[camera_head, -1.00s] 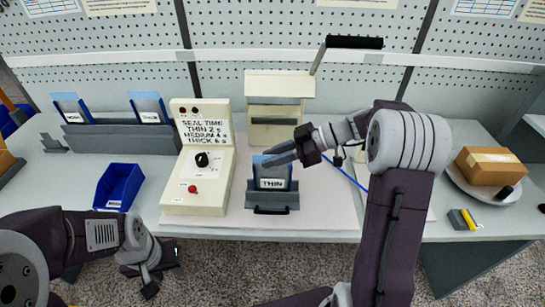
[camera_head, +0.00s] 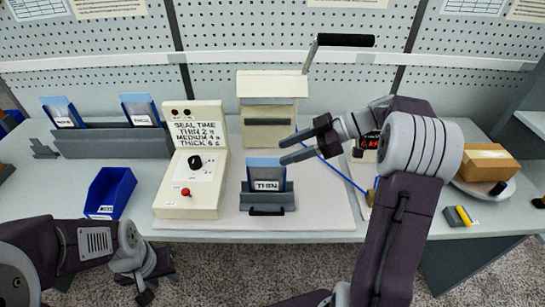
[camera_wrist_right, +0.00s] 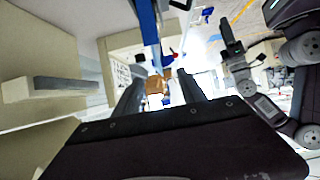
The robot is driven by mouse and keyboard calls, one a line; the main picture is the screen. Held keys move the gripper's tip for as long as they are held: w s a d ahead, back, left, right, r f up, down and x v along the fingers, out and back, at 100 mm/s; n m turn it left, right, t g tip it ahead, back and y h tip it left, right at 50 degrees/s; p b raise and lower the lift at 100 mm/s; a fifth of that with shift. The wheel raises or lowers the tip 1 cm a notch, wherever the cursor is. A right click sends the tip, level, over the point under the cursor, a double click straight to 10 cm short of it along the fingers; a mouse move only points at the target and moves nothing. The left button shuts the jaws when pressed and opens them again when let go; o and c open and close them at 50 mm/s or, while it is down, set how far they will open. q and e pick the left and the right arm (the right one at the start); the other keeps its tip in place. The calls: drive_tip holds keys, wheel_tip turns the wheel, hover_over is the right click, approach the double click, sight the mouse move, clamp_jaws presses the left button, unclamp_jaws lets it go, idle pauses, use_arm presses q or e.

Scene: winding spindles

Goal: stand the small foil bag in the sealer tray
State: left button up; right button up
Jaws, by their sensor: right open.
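The small foil bag (camera_head: 264,168), blue with a "THIN" label, stands upright in the dark grey sealer tray (camera_head: 262,202) in front of the sealer (camera_head: 270,88). My right gripper (camera_head: 284,150) is open and empty, just right of the bag's top and apart from it. Its two fingers also show in the right wrist view (camera_wrist_right: 165,82), with a blue strip, perhaps the bag edge-on, beyond them. My left gripper (camera_head: 146,288) hangs low in front of the table's edge, away from the bag; its fingers are too unclear to read.
A beige control box (camera_head: 192,175) with knob and red button stands left of the tray. A grey rack (camera_head: 110,142) holds two other blue bags behind a blue bin (camera_head: 109,192). A cardboard box (camera_head: 487,162) sits on a round plate at right.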

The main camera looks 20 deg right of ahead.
drive_tip(key=shift+v, duration=1.05)
